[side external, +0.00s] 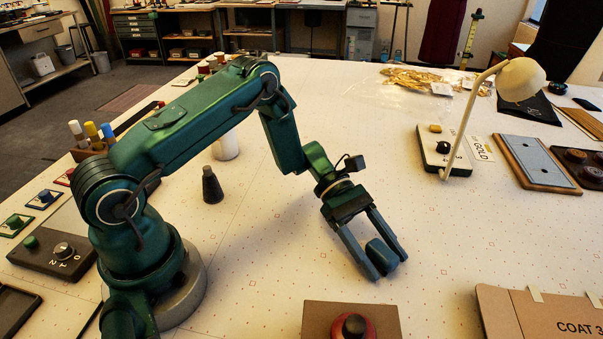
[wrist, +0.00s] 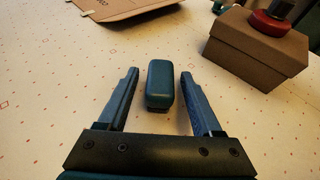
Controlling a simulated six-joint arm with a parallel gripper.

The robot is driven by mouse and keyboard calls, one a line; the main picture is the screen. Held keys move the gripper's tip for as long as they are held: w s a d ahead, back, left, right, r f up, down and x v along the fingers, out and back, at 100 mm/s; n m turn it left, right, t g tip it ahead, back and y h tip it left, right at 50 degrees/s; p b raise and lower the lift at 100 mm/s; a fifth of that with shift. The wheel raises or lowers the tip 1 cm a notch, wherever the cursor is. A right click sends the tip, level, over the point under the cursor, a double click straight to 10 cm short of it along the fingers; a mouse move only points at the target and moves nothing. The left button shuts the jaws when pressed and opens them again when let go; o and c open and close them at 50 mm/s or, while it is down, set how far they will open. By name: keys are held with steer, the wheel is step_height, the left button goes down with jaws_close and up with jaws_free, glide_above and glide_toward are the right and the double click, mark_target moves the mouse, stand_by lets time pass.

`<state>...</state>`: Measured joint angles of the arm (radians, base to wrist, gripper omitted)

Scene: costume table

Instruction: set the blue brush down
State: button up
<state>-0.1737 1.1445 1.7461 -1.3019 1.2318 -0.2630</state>
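The blue brush (side external: 382,254) is a small rounded dark-blue block on the white patterned table (side external: 270,255). My gripper (side external: 387,267) points down at the table with one finger on each side of the brush. In the wrist view the brush (wrist: 160,82) lies between the two fingers of my gripper (wrist: 159,75), with a visible gap on both sides. The fingers are open and do not appear to touch it. The brush appears to rest on the table, though its underside is partly hidden.
A brown box (side external: 318,318) with a red and black round object (side external: 353,329) stands near the front. Cardboard marked COAT (side external: 540,310) lies at the front right. A lamp (side external: 474,100) stands at the back right. A dark cone (side external: 211,186) stands left. Bare table surrounds the brush.

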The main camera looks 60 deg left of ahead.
steer(key=shift+r, duration=0.15)
steer(key=v, duration=1.1)
steer(key=shift+a+r, duration=0.1)
steer(key=shift+a, duration=0.3)
steer(key=shift+s+r+m, duration=0.15)
steer(key=shift+r+m, duration=0.15)
steer(key=s+r+m+t+y, duration=0.2)
steer(key=s+r+m+y, duration=0.3)
steer(key=s+m, duration=0.3)
steer(key=s+r+m+t+y, duration=0.3)
steer(key=s+r+m+y, duration=0.3)
steer(key=s+m+y, duration=0.2)
steer(key=shift+m+t, duration=0.3)
steer(key=shift+m, duration=0.4)
steer(key=shift+a, duration=0.15)
